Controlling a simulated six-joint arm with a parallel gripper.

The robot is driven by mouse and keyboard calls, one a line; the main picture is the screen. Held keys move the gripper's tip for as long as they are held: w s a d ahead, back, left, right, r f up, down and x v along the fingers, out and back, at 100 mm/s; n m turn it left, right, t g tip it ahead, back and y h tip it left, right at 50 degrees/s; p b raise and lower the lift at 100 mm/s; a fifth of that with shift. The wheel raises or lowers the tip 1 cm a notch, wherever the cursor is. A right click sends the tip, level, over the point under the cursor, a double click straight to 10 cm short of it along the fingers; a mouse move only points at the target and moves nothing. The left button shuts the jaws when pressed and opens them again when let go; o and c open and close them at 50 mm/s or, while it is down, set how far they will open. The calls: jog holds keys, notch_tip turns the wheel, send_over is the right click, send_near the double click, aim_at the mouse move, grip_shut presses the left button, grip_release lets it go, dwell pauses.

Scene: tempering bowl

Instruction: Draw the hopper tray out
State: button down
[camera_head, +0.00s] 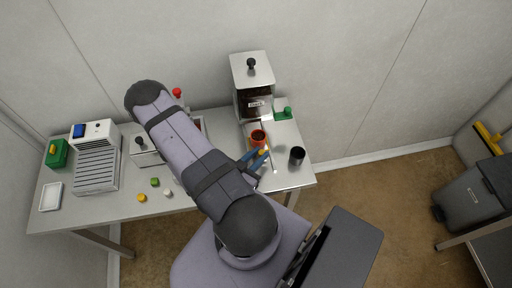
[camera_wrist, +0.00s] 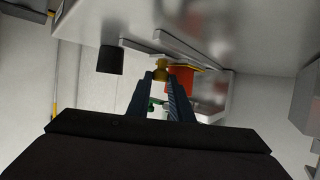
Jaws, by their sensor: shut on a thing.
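The hopper (camera_head: 252,85) is a tall unit with a dark window, a pale top and a black knob, at the back of the table. In front of it is a small orange open piece (camera_head: 258,136), which I take to be the hopper tray; it also shows orange in the wrist view (camera_wrist: 181,79). A yellow knob (camera_wrist: 160,68) sits at its near side. My gripper (camera_head: 258,158) has blue fingers; in the wrist view its fingertips (camera_wrist: 161,76) are shut on the yellow knob. The fingers hide part of the tray. Whether it still touches the hopper is unclear.
A black cup (camera_head: 297,156) stands right of my gripper, near the table edge. A green block (camera_head: 283,113) is beside the hopper. My arm hides the table's middle.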

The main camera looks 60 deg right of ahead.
jog(key=c, duration=1.9)
grip_release()
jog(key=shift+w, duration=0.1)
jog(key=shift+o, duration=0.2)
jog(key=shift+b+v, duration=0.6)
jog(key=shift+v, duration=1.4)
jog(key=shift+p+v, duration=0.35)
jog(key=shift+v, duration=1.35)
